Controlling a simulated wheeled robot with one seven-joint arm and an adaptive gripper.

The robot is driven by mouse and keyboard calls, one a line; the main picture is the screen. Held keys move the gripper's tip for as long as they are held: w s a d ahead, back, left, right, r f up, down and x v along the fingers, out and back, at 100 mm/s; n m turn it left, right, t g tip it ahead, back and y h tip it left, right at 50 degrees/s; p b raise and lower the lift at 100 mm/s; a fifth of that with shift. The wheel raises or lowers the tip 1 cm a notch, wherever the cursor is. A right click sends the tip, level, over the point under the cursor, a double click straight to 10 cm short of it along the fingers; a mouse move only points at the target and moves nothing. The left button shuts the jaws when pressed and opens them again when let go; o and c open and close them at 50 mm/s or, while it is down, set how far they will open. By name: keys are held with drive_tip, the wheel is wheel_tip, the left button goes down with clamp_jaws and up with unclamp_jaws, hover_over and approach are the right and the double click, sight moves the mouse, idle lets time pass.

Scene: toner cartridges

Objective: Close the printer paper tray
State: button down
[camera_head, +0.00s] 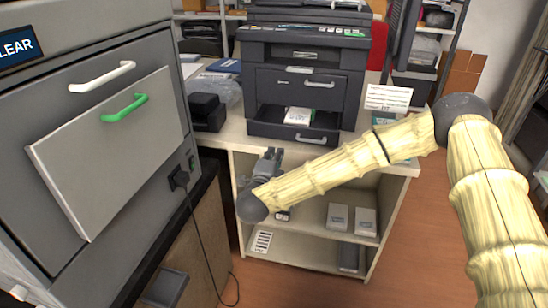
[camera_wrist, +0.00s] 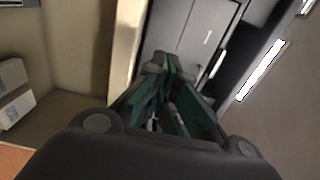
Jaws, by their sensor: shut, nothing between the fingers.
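The dark grey printer (camera_head: 305,75) stands on the white shelf unit's top. Its lower paper tray (camera_head: 275,130) sticks out at the front, and a pale handle shows on the tray front.
A large grey cabinet (camera_head: 100,150) with a tilted front panel and green handle (camera_head: 125,108) stands close at left. White boxes (camera_head: 352,220) lie on the shelf below. A printed card (camera_head: 388,98) stands right of the printer. Open floor lies at right.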

sight(284, 133)
drive_tip(key=x, duration=1)
drive_tip(key=shift+w, duration=0.15)
